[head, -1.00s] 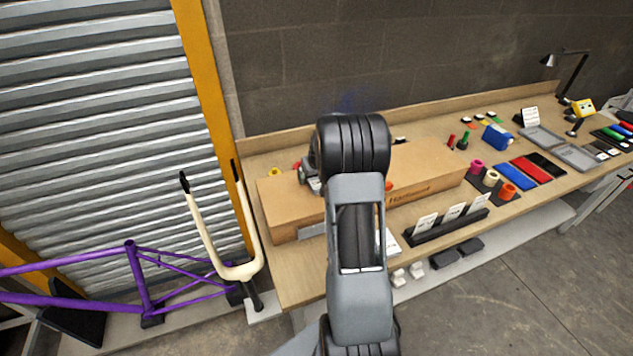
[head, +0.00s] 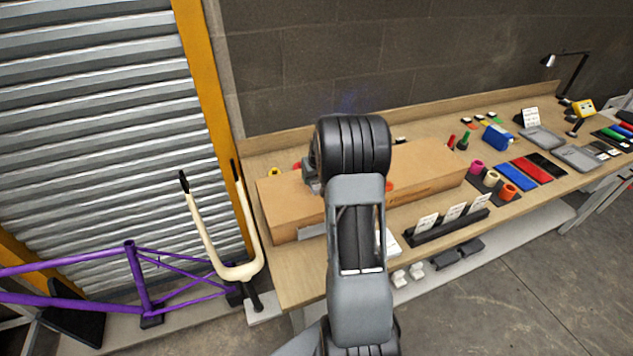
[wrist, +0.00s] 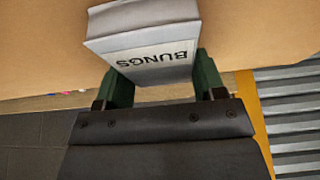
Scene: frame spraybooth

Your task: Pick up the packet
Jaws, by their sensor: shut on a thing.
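The packet (wrist: 150,50) is a white and grey block marked "BUNGS" in the wrist view. My gripper (wrist: 158,75) is shut on it, with one green finger on each side of the packet. Below the packet in that view lies a plain cardboard-brown surface. In the head view my arm hides the packet and the gripper's fingers, and only a grey part of my wrist shows over the long cardboard box.
The long cardboard box (head: 430,165) lies on the wooden workbench (head: 290,285). Card holders (head: 447,226), tape rolls (head: 491,178) and a blue item (head: 497,137) stand to the right. A cream fork (head: 240,268) and purple frame (head: 138,275) stand left of the bench.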

